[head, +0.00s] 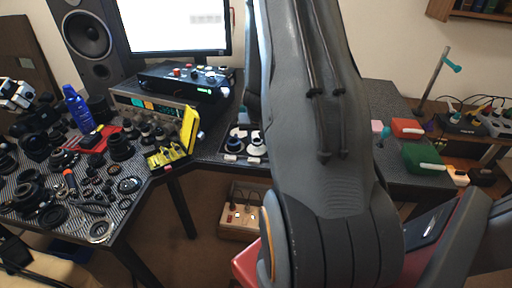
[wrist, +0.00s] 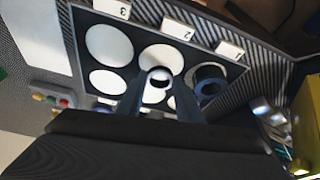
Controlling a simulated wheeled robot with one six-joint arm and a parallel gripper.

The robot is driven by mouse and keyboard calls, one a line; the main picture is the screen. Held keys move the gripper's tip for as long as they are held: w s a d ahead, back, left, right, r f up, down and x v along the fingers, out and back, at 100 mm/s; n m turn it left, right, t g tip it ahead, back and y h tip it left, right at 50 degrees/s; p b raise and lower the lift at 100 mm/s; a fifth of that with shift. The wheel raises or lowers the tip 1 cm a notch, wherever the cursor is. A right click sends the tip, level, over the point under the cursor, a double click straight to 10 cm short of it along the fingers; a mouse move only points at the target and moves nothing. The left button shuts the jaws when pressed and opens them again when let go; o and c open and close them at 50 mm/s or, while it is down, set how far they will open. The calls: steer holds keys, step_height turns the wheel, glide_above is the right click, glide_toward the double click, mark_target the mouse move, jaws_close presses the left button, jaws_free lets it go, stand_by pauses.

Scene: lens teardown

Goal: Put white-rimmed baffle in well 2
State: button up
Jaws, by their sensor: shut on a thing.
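The white-rimmed baffle (wrist: 160,77) shows in the wrist view as a small pale ring with a dark centre. My gripper (wrist: 159,84) is shut on it, one dark finger on each side. The baffle appears over the near edge of well 2 (wrist: 159,55), a white round recess in line with the label "2" (wrist: 187,33). I cannot tell whether it touches the well. In the head view my arm hides the gripper. The dark tray (wrist: 75,45) holding the wells partly shows there.
Left of well 2 are empty white wells (wrist: 109,44) by the label "3" (wrist: 122,10). Right of it a dark blue-rimmed part (wrist: 209,79) sits in a well. A yellow case (head: 190,130) stands left of the tray. Many lens parts crowd the left table (head: 130,222).

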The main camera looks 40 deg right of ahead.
mark_target(257, 151)
steer(key=shift+f+b, duration=0.4)
steer(key=shift+f, duration=0.95)
steer(key=shift+f, duration=0.1)
steer(key=shift+f, duration=0.15)
steer(key=o, duration=0.7)
steer(key=shift+r, duration=0.2)
